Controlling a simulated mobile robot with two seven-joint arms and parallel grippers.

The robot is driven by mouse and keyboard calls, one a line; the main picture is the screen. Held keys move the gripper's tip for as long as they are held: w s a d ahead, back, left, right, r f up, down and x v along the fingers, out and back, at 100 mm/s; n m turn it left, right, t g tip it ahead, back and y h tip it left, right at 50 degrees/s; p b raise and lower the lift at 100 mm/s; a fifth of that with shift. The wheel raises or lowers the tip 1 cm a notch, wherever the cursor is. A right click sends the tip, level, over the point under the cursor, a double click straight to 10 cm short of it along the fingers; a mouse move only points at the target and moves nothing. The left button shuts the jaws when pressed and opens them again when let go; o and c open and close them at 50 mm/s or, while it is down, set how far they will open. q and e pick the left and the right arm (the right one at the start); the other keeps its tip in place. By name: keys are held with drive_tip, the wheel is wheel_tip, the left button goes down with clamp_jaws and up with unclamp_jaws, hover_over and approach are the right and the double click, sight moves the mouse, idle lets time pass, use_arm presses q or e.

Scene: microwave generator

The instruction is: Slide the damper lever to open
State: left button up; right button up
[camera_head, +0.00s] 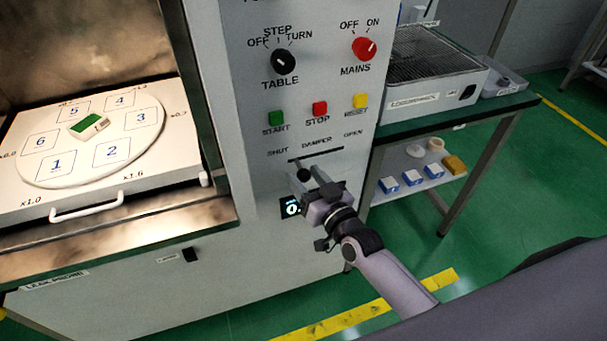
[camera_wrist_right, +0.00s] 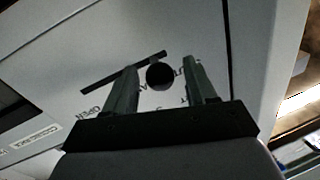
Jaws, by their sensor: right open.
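The damper lever's round black knob (camera_head: 303,174) stands out from the front panel, near the SHUT end of the damper slot (camera_head: 325,152). The label above the slot reads SHUT, DAMPER, OPEN from left to right. My right gripper (camera_head: 308,179) is at the lever, coming from the lower right. In the right wrist view the dark knob (camera_wrist_right: 159,75) shows between the two open fingers, with a gap visible on each side. The slot (camera_wrist_right: 105,82) there runs off to the left towards the word OPEN. My left gripper is not in view.
Above the slot are the START (camera_head: 276,118), STOP (camera_head: 320,108) and RESET (camera_head: 360,101) buttons. The TABLE knob (camera_head: 284,61) and red MAINS knob (camera_head: 364,48) sit higher. A small display (camera_head: 290,207) is below the lever. The open chamber with its turntable (camera_head: 45,172) is left.

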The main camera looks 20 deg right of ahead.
drive_tip(key=shift+w+a, duration=0.15)
drive_tip(key=shift+w, duration=0.5)
clamp_jaws()
drive_tip(key=d, duration=0.5)
drive_tip(key=d+b, duration=0.1)
drive_tip(key=d, duration=0.4)
drive_tip(key=shift+w+d, duration=0.2)
drive_tip(key=shift+d, duration=0.05)
unclamp_jaws()
drive_tip(key=shift+d, duration=0.1)
drive_tip(key=shift+s, duration=0.15)
drive_tip(key=v, duration=0.7)
